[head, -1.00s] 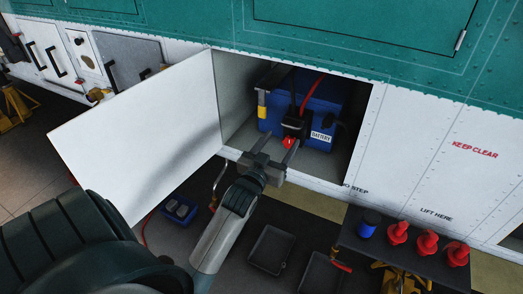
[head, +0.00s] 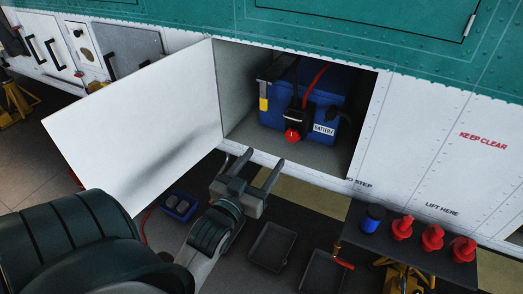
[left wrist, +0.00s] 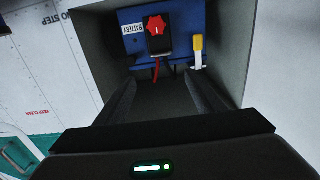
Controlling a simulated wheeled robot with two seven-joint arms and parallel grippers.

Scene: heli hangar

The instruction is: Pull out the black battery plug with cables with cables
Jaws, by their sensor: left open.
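The black battery plug (head: 297,119) sits on the front of the blue battery (head: 340,95) inside the open bay, with a red knob (head: 292,135) on it. A red cable (head: 314,78) and a dark cable rise from it in the head view. In the left wrist view the plug (left wrist: 158,42) is straight ahead, its cables running below it in the picture, with the red knob (left wrist: 156,25). My left gripper (head: 259,164) is open and empty, outside the bay just below its sill, apart from the plug. My right gripper is not in view.
The bay's white door (head: 140,125) stands open to the left of the opening. A yellow-tipped handle (head: 263,103) is left of the plug. A dark bench (head: 375,240) with a blue cap and red plugs stands at lower right. Trays (head: 272,247) lie on the floor.

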